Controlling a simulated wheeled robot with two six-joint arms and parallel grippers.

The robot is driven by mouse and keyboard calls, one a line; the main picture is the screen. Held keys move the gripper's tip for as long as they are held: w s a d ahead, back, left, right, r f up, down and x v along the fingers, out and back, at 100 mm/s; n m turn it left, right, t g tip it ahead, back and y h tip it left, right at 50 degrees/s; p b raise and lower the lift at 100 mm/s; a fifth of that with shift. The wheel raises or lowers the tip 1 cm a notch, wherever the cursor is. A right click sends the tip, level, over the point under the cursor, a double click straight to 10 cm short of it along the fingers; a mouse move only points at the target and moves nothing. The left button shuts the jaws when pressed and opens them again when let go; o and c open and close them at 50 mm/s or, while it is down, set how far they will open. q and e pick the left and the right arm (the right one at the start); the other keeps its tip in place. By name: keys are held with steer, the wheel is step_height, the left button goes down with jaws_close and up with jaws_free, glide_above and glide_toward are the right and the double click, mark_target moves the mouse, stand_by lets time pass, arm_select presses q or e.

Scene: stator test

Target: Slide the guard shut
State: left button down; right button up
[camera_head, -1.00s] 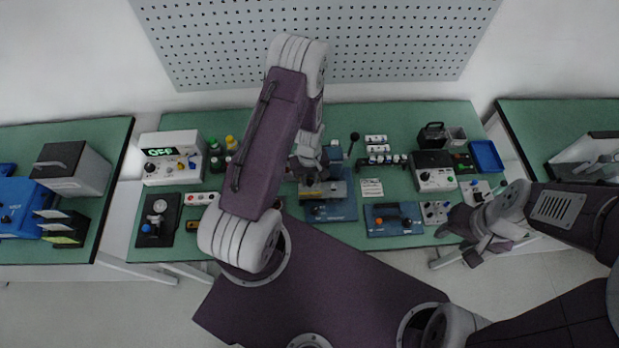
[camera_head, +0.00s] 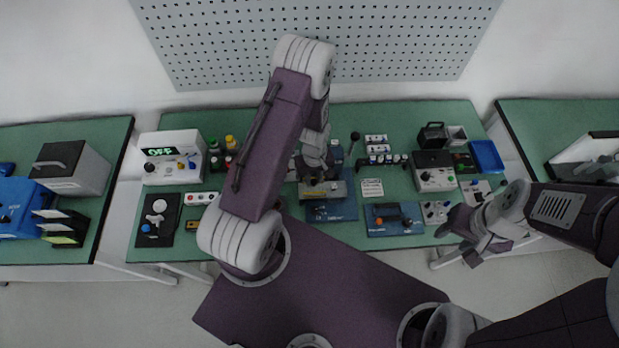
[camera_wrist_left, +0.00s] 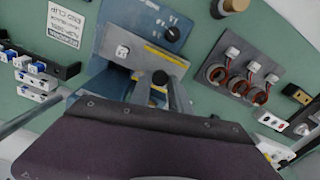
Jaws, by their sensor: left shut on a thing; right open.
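A blue fixture (camera_head: 335,211) stands at the front middle of the bench. Its grey guard plate (camera_head: 335,188) lies across the fixture's upper part. In the left wrist view the guard (camera_wrist_left: 122,47) shows a yellow edge strip, and the blue fixture (camera_wrist_left: 160,22) has a black knob beyond the plate. My left gripper (camera_head: 316,174) is over the guard; in the wrist view its fingers (camera_wrist_left: 160,80) are shut on a small dark piece at the guard, probably its handle. The wrist housing hides part of it. My right gripper (camera_head: 470,238) is open and empty off the bench's front right edge.
A second blue fixture (camera_head: 394,219) with an orange knob sits to the right. A white label card (camera_head: 372,187) lies between. A row of coils (camera_wrist_left: 240,80) is beside the guard in the wrist view. A grey meter box (camera_head: 172,158) stands left.

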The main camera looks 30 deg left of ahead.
arm_select(q)
steer(key=w+d, duration=0.1)
steer(key=d, duration=0.1)
steer(key=w+d+b, duration=0.1)
steer(key=d, duration=0.1)
steer(key=w+d, duration=0.2)
steer(key=shift+d, duration=0.2)
steer(key=shift+a+r, duration=0.1)
steer(key=shift+a, duration=0.1)
steer(key=c, duration=1.3)
jaws_free()
steer(key=shift+d, duration=0.15)
steer(key=shift+c, duration=0.2)
steer(key=shift+o, duration=0.7)
steer(key=shift+d, duration=0.2)
